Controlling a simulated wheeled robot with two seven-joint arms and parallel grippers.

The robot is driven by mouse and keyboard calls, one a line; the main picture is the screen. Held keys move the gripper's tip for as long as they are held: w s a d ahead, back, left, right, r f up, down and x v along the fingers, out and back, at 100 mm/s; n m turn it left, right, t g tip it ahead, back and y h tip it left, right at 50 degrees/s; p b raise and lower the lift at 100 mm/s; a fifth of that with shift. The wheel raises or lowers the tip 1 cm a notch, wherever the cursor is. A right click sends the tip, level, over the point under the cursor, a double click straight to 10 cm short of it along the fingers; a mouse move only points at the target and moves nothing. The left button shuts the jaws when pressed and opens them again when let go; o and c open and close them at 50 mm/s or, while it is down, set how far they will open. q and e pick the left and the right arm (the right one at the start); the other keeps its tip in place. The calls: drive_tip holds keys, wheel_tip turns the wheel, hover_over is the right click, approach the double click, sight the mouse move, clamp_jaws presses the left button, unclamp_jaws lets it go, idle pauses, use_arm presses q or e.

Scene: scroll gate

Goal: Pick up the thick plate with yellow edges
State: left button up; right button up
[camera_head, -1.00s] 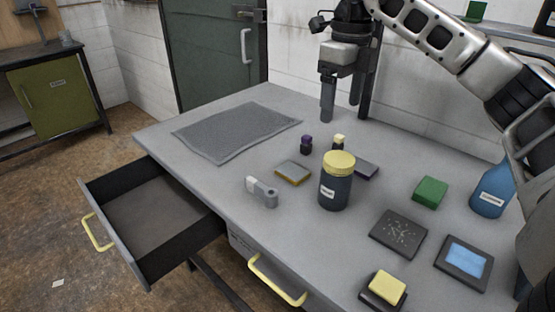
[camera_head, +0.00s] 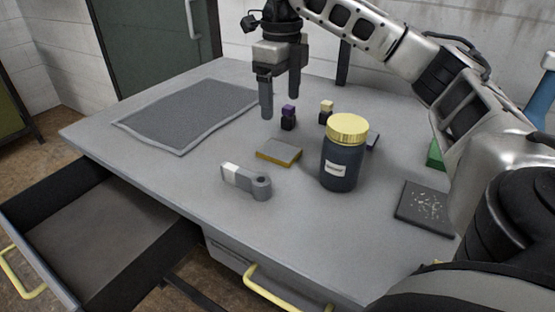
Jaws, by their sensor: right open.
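The thick plate with yellow edges (camera_head: 279,151) lies flat on the grey table, left of the dark jar. Its top is grey and a yellow edge shows along its near side. My right gripper (camera_head: 280,106) points down above the table, behind the plate in the picture and apart from it. Its two fingers are spread with nothing between them. My left gripper is not in view.
A dark jar with a yellow lid (camera_head: 342,155) stands right of the plate. A grey bracket (camera_head: 247,181) lies in front. A grey mat (camera_head: 190,112) is left; an open drawer (camera_head: 100,230) juts out front left.

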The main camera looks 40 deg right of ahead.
sight(279, 149)
wheel_tip(279, 149, down, 11)
drive_tip(key=shift+w+f, duration=0.15)
drive_tip(key=shift+f, duration=0.05)
drive_tip(key=c, duration=1.4)
drive_tip(key=shift+r, duration=0.1)
drive_tip(key=shift+c, duration=0.6)
drive_tip(key=shift+w+r, duration=0.1)
